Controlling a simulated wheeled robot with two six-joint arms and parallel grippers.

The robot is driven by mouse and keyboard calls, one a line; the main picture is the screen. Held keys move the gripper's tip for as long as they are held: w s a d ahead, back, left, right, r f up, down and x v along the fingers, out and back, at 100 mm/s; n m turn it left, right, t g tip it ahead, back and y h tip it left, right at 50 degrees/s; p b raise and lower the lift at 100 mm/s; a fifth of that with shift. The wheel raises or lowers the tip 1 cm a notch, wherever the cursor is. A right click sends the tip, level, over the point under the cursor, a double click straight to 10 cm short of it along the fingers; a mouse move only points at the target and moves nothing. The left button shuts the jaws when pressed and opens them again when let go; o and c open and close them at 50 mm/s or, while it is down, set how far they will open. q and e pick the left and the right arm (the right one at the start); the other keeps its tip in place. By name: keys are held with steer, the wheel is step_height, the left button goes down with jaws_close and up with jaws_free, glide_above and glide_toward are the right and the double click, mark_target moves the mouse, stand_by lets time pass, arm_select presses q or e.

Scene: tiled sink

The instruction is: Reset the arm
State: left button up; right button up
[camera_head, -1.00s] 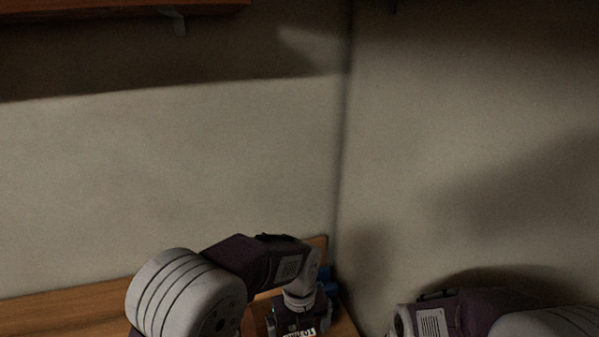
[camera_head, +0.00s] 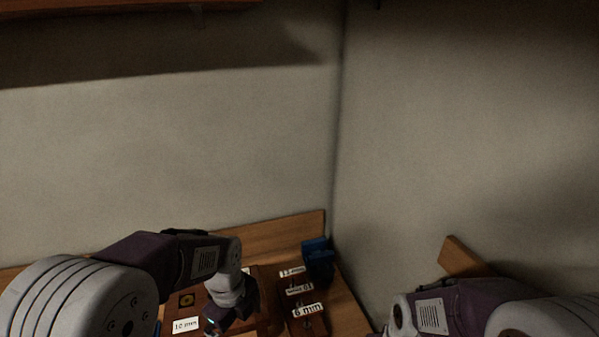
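My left arm comes in from the lower left. Its wrist and gripper (camera_head: 225,318) point down over the wooden counter, and the fingers are too dark and cut off to show whether they are open or shut. My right arm (camera_head: 450,308) comes in at the lower right; its gripper is out of the picture below.
Several labelled cards lie near my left gripper, including "10 min" (camera_head: 186,325) and "6 min" (camera_head: 308,310). A blue object (camera_head: 318,260) stands in the corner. A wooden edge (camera_head: 464,258) shows behind my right arm.

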arm_select(q)
steer(key=s+a+f+n, duration=0.2)
steer(key=s+n, duration=0.1)
steer(key=n, duration=0.9)
steer(key=s+a+f+n, duration=0.2)
steer(key=s+n, duration=0.2)
steer(key=n, duration=0.8)
steer(key=shift+s+f+t, duration=0.2)
steer(key=shift+s+t, duration=0.1)
steer(key=shift+a, duration=0.1)
